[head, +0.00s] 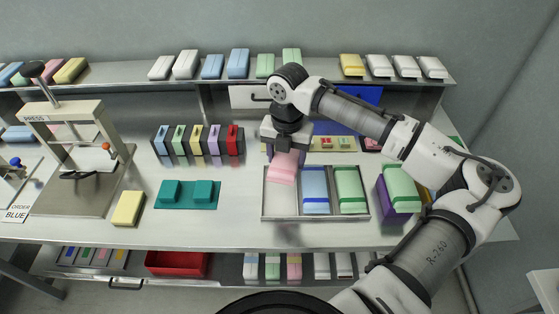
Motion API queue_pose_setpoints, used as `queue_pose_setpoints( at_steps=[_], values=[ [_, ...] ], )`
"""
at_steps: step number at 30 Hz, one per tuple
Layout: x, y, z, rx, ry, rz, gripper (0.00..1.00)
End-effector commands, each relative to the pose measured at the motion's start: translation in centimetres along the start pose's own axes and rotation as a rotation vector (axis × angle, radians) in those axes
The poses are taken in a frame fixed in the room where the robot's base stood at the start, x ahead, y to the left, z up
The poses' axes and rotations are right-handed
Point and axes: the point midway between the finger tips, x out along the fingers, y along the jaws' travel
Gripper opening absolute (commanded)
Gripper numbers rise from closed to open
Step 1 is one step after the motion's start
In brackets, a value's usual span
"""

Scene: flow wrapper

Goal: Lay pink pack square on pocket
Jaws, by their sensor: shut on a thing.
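The pink pack (283,169) hangs under my gripper (285,148), which is shut on it. The pack looks somewhat tilted and is over the left part of a grey tray (267,207). The tray's left pocket (282,203) shows bare below the pack. A blue pack (315,187) lies in the middle pocket and a green pack (350,187) in the right one. My gripper and the pack hide the back of the left pocket. I cannot tell whether the pack touches the tray.
A purple box with a green pack (398,184) stands right of the tray, near my arm. A teal fixture (187,195), a yellow pack (129,209) and a press (75,150) are to the left. Coloured holders (198,140) stand behind. The bench between fixture and tray is clear.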

Motion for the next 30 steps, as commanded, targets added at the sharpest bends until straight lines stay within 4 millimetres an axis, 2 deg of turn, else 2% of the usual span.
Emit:
queue_pose_setpoints(
  at_steps=[3, 7, 14, 30],
  values=[
    [0.5, 0.7, -1.7, -0.169, -0.001, 0.001, 0.36],
    [1.0, 1.0, -2.5, -0.252, -0.001, 0.000, 0.36],
    [2.0, 1.0, -2.6, -0.260, -0.001, -0.001, 0.36],
    [7.0, 1.0, -2.5, -0.257, -0.002, -0.001, 0.36]
  ],
)
